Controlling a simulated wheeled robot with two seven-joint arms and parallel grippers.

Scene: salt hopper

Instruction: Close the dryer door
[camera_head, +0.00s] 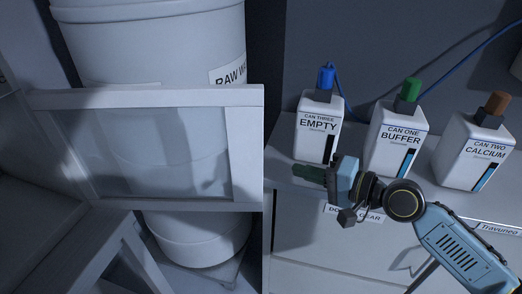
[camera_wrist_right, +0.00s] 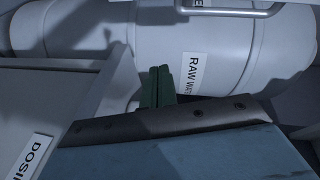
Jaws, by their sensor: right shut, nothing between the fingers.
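The dryer door appears to be the white-framed, see-through panel (camera_head: 247,150) at the left of the head view. It stands swung out, in front of the white tank. My right gripper (camera_head: 308,173) is to the right of the door's free edge, apart from it, in front of the white cabinet. Its dark green fingers (camera_wrist_right: 158,88) are shut with nothing between them. In the wrist view a pale bar-like handle (camera_wrist_right: 215,11) crosses the top; I cannot tell for sure that it is on the door. My left gripper is not in view.
A large white raw-water tank (camera_head: 150,45) stands behind the door. Can three (camera_head: 316,135), can one (camera_head: 395,145) and can two (camera_head: 468,160) stand on the white cabinet (camera_head: 310,235), close behind my right arm. A blue hose (camera_head: 455,60) runs along the wall.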

